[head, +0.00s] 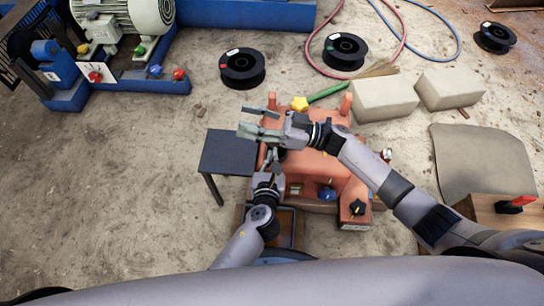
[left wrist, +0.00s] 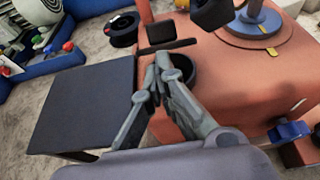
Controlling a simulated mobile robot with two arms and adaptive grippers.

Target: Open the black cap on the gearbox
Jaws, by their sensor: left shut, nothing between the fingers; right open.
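The orange-red gearbox (head: 340,178) stands in the middle of the head view and fills the right of the left wrist view (left wrist: 225,75). A round black part (left wrist: 186,68), which looks like the cap or its collar, is on its top near the edge. A flat black piece (left wrist: 168,46) shows just behind it; I cannot tell whether they are joined. My left gripper (head: 271,156) is shut and empty, its fingertips (left wrist: 163,60) beside the round black part and partly covering it. Contact is unclear. My right gripper (head: 250,122) is open and empty, above the gearbox's far left corner.
A dark side table (head: 228,152) stands left of the gearbox. Black spools (head: 242,68), pale blocks (head: 385,99) and hoses lie behind. Floor at left is clear.

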